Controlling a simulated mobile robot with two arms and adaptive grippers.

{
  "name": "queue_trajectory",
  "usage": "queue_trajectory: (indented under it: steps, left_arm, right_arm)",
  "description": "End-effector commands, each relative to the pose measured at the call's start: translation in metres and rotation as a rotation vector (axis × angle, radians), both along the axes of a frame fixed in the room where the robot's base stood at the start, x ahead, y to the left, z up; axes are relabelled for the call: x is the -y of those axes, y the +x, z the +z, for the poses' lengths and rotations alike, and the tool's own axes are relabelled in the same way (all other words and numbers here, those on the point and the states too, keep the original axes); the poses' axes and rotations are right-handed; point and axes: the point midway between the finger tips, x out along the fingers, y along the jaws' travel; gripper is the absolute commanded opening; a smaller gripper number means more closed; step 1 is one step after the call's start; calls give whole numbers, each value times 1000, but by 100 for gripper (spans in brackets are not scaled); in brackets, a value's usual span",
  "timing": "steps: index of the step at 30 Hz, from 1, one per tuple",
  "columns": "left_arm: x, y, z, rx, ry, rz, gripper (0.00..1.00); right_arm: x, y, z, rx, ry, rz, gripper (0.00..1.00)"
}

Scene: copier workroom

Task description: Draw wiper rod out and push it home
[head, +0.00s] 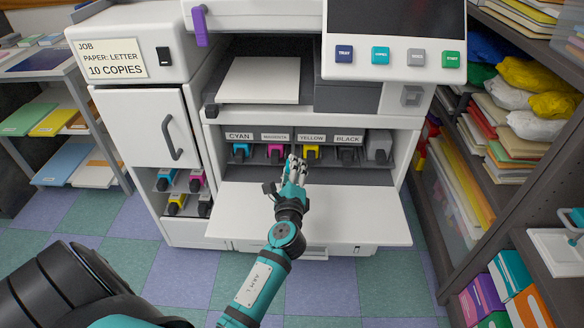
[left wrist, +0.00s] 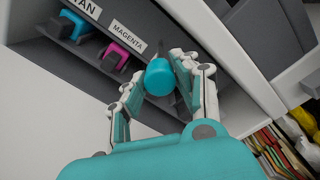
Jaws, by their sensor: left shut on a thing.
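The wiper rod shows as a round teal knob (left wrist: 159,77) in the left wrist view. Its shaft is mostly hidden, so I cannot tell how far out it is. My left gripper (head: 296,168) is shut on the knob, in front of the toner bay between the magenta cartridge (head: 275,152) and the yellow cartridge (head: 311,152). In the left wrist view the fingers (left wrist: 158,82) lie on both sides of the knob. In the head view the hand hides the rod. My right gripper is not in view.
The copier's front door (head: 240,209) is folded down below the hand. A cyan cartridge (head: 240,150) and a black cartridge (head: 347,154) sit in the bay. A grey box (head: 378,147) is at its right end. Shelves (head: 520,190) stand close on the right.

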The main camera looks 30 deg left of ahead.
Motion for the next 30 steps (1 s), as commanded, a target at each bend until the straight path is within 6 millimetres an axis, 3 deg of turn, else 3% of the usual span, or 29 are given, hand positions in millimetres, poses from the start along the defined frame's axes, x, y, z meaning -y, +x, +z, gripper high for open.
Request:
queue_trajectory:
  steps: [2,3,8,20,30]
  left_arm:
    - [-1,0,0,0,1,2,0]
    - [-1,0,0,0,1,2,31]
    - [-1,0,0,0,1,1,52]
    - [5,-8,-1,-1,1,-1,53]
    - [40,-67,-2,-4,0,0,53]
  right_arm:
    - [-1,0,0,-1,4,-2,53]
    - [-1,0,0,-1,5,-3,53]
    - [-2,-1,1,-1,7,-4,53]
    - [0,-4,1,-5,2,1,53]
    - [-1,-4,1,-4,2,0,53]
